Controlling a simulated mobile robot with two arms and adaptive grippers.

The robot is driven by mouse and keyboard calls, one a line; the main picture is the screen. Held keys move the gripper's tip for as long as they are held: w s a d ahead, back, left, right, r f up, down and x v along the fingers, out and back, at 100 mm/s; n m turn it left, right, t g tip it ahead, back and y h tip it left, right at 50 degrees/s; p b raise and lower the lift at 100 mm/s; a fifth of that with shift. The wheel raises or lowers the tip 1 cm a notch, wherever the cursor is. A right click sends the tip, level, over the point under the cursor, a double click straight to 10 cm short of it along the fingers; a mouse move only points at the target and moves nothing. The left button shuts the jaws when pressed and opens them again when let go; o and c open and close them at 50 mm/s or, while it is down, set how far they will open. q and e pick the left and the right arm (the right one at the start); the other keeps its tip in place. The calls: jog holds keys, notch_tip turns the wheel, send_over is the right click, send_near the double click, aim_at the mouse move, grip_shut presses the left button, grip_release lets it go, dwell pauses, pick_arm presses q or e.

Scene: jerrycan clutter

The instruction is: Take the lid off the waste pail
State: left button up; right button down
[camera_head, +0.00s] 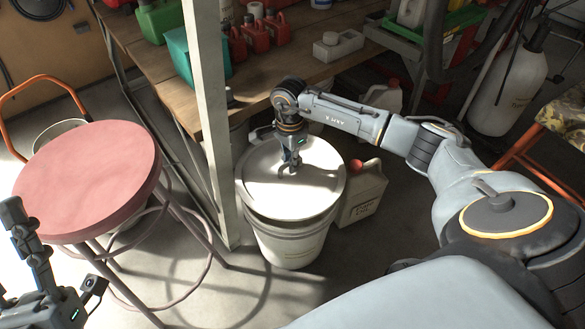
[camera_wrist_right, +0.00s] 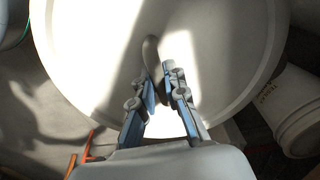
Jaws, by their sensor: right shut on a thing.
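The waste pail (camera_head: 290,246) is a white bucket on the floor, beside the metal post in the head view. Its round pale lid (camera_head: 318,198) covers the top and is wider than the pail; I cannot tell whether it is seated or slightly raised. It fills most of the right wrist view (camera_wrist_right: 90,70). My right gripper (camera_head: 289,168) reaches down onto the lid's middle. Its fingers (camera_wrist_right: 163,98) are shut on the lid's small handle (camera_wrist_right: 150,52), partly hidden between them. My left gripper (camera_head: 25,245) is at the lower left, away from the pail; its opening is unclear.
A red-topped stool (camera_head: 88,175) stands left of the pail. A white jerrycan with a red cap (camera_head: 362,195) stands close on the right. A wooden workbench (camera_head: 275,68) holds red and green cans behind, and the post (camera_head: 212,125) is close on the left.

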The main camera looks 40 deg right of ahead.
jog(key=shift+r+p, duration=0.45)
jog(key=shift+r, duration=0.3)
pick_arm(q)
jog(key=w+f+g+y, duration=0.1)
jog(key=w+f+g, duration=0.3)
jog(key=w+f, duration=0.1)
jog(key=shift+d+y+p, duration=0.3)
jog(key=shift+p, duration=0.05)
pick_arm(e)
jog(key=shift+r, duration=0.4)
pick_arm(q)
jog(key=shift+f, duration=0.1)
jog(key=shift+s, duration=0.1)
pick_arm(e)
jog(key=shift+s, duration=0.1)
